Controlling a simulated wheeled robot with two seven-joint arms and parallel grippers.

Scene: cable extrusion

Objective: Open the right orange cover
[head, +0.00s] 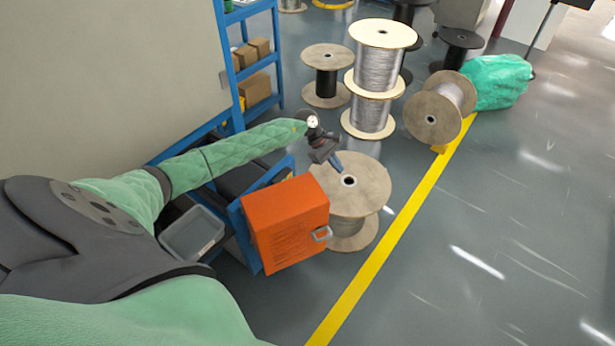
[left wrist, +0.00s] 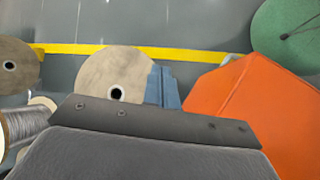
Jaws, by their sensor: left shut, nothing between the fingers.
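The orange cover (head: 285,222) is a box-like hood on a blue frame in the middle of the head view. It looks closed. A grey metal handle (head: 322,234) sticks out at its right side. In the left wrist view the orange cover (left wrist: 262,108) fills the right side. My left gripper (head: 338,168) is above and beyond the cover, over a wooden spool, with its fingers shut and empty. It does not touch the cover. Its blue-grey fingers (left wrist: 163,88) also show in the left wrist view. My right gripper is not in view.
A large wooden spool (head: 362,190) stands right behind the cover. Stacked spools of wire (head: 378,70) and a tipped spool (head: 435,115) stand farther back. A grey bin (head: 190,233) is left of the cover. The floor right of the yellow line (head: 400,225) is mostly clear.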

